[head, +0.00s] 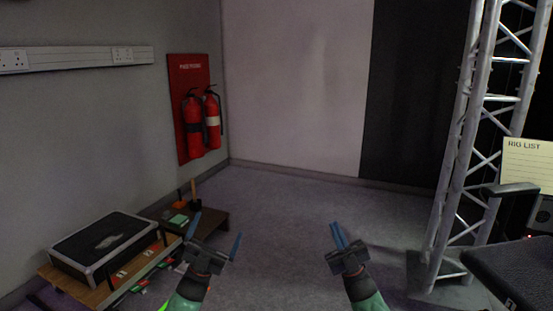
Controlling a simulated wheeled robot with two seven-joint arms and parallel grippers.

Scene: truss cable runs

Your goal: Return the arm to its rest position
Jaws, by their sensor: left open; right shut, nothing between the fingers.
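My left gripper (217,238) is at the lower middle-left, its blue fingers spread apart, open and empty. It is in front of the right end of a low wooden bench. My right gripper (336,234) is at the lower middle, its blue fingers together, shut with nothing between them. Both grippers point forward over the grey floor, apart from each other. Both forearms come in from the bottom edge with green sleeves.
A black case (104,247) lies on the low bench (62,282) at left. Fire extinguishers (193,127) hang on a red board at the back left. A metal truss (462,150) stands right, near a dark-topped surface (515,268). The middle floor (285,215) is clear.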

